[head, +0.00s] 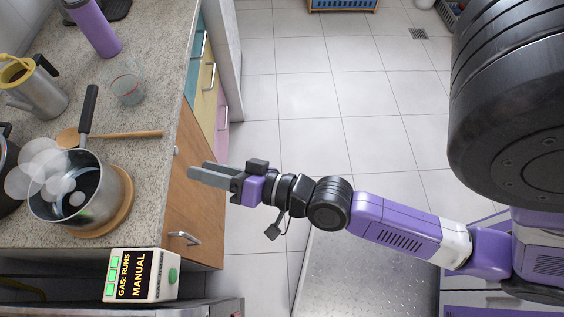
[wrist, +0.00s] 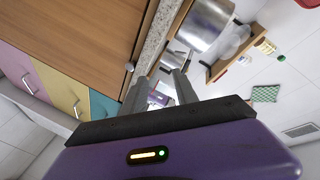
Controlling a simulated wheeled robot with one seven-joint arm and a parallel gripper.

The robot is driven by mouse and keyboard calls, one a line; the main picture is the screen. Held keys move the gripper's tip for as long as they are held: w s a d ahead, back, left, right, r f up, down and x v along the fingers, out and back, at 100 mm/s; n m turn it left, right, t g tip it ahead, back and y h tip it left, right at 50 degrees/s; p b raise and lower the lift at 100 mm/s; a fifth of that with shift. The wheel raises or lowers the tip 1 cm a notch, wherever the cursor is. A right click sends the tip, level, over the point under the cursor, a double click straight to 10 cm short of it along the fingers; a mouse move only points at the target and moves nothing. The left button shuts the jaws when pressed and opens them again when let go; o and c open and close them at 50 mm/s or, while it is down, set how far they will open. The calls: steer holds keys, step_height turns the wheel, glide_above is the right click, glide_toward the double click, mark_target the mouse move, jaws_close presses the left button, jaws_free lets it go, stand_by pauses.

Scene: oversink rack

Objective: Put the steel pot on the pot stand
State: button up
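The steel pot (head: 98,212), with a long black handle, is upright at the left of the head view. Pale round puffs hang over its mouth and hide part of its rim. A round wooden board (head: 125,203), possibly the pot stand, shows around the pot's right and lower side. The pot appears to stand on it, but the contact is hidden. My gripper (head: 193,175) is empty, right of the pot and beyond the counter edge. The wrist view shows its two fingers (wrist: 158,92) apart. A steel vessel (wrist: 203,24) shows there too; I cannot tell whether it is the same pot.
A wooden spoon (head: 120,134) lies behind the pot. A glass (head: 127,88), a steel jug (head: 40,95) and a purple bottle (head: 95,30) stand farther back. A display box (head: 142,276) reads "GAS: RUNS MANUAL".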

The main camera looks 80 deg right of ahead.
steer(key=s+a+r+n+g, duration=0.1)
steer(key=s+n, duration=0.4)
steer(key=s, duration=0.3)
steer(key=s+a+r+n, duration=0.1)
steer(key=s+n, duration=0.4)
steer(key=s, duration=0.4)
steer(key=shift+a+g+y, duration=0.25)
steer(key=shift+g+y, duration=0.15)
